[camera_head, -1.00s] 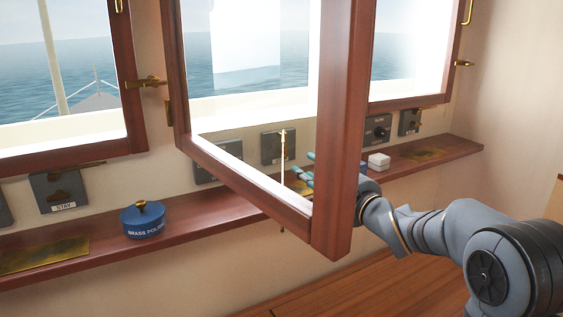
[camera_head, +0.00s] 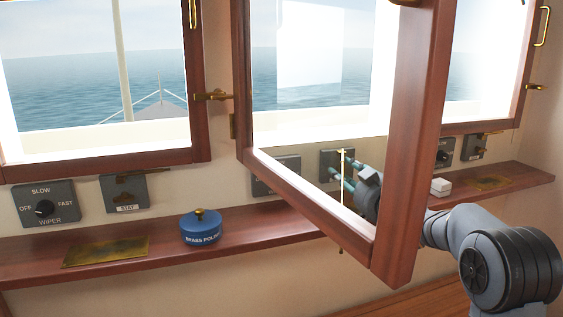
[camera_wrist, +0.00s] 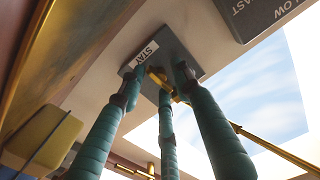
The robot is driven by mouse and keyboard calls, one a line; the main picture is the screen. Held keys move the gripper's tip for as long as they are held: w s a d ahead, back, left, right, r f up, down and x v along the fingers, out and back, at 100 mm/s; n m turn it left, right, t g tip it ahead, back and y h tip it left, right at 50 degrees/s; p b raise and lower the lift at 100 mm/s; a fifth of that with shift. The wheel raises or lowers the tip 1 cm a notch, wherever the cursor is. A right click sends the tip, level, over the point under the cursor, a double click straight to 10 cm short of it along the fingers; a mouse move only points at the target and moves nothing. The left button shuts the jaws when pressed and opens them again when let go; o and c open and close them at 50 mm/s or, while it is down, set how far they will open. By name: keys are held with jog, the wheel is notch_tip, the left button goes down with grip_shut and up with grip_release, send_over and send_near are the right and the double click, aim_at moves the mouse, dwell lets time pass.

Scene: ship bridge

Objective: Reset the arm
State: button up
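My gripper (camera_head: 345,178) is behind the swung-open window's frame, seen through its pane, with teal fingers pointing up and left towards a grey plate (camera_head: 328,160) on the wall. In the wrist view, its three teal fingers (camera_wrist: 160,90) are spread, with tips close to the grey plate marked STAY (camera_wrist: 178,50). A brass piece (camera_wrist: 157,76) shows among the fingertips; I cannot tell whether they touch it. I see nothing held. My forearm (camera_head: 470,225) reaches in from the right, partly hidden by the window's wooden frame (camera_head: 412,150).
The open window juts towards me, with a thin brass rod (camera_head: 341,205) hanging at its lower rail. A wooden shelf (camera_head: 160,255) runs below, bearing a blue brass-polish tin (camera_head: 200,231) and a white block (camera_head: 441,187). A wiper knob (camera_head: 44,208) is at left.

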jog(key=shift+s, duration=0.1)
jog(key=v, duration=1.2)
jog(key=shift+n, duration=0.3)
jog(key=x, duration=1.2)
jog(key=shift+w, duration=0.2)
jog(key=n, duration=0.2)
jog(key=shift+s+r+n, duration=0.1)
jog(key=shift+s+n, duration=0.05)
jog(key=shift+n, duration=0.15)
jog(key=n+p, duration=0.1)
jog(key=n, duration=0.4)
jog(key=n+p, duration=0.2)
jog(key=n, duration=0.1)
jog(key=shift+n, duration=0.4)
jog(key=n+p, duration=0.2)
jog(key=n, duration=0.1)
jog(key=shift+p, duration=0.4)
jog(key=s, duration=0.1)
jog(key=s+d+b, duration=0.1)
jog(key=s, duration=0.1)
jog(key=shift+s+d+n, duration=0.1)
jog(key=shift+s+n, duration=0.1)
jog(key=shift+n, duration=0.1)
jog(key=shift+s+d, duration=0.2)
jog(key=shift+s, duration=0.35)
